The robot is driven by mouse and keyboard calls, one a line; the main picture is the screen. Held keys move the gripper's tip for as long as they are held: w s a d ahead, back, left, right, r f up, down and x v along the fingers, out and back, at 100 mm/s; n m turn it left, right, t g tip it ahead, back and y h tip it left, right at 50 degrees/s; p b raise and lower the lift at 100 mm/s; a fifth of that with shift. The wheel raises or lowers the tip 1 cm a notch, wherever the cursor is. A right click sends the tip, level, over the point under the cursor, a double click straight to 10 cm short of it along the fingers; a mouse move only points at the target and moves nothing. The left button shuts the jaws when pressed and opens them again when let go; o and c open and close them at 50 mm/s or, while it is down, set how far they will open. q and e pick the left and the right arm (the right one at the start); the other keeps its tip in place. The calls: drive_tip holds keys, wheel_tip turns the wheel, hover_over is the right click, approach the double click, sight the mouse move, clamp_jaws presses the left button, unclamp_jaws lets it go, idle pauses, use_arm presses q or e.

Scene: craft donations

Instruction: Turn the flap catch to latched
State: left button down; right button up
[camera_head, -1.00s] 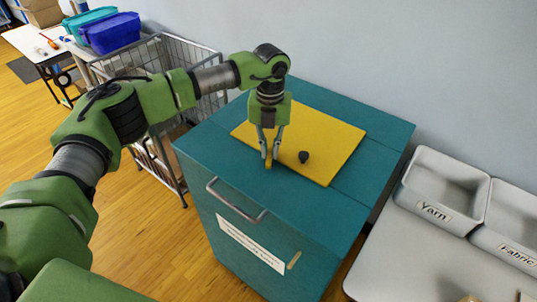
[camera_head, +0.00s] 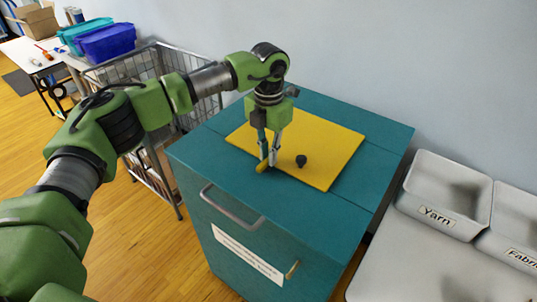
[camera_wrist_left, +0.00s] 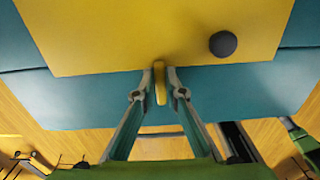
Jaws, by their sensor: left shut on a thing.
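The yellow flap (camera_head: 318,140) lies flat and closed on top of the teal cabinet (camera_head: 225,172), with a round dark knob (camera_head: 301,160) near its front edge. The small yellow catch (camera_head: 262,166) is at the flap's front edge. My left gripper (camera_head: 268,161) points down and is shut on the catch. In the left wrist view the catch (camera_wrist_left: 160,84) stands between the two fingertips, roughly across the flap edge. Its upper end reaches the yellow flap; the similar colours hide exactly how far it overlaps. My right gripper is not in view.
The cabinet front has a grey handle (camera_head: 231,211) and a white label (camera_head: 248,255). Grey bins (camera_head: 444,190) marked Yarn and Fabric stand on a table to the right. A wire cart (camera_head: 150,165) is at the left. The wall is close behind.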

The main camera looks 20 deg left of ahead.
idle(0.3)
use_arm(q)
drive_tip(key=c, duration=2.1)
unclamp_jaws()
wheel_tip(320, 180, up, 12)
drive_tip(key=shift+r, duration=0.1)
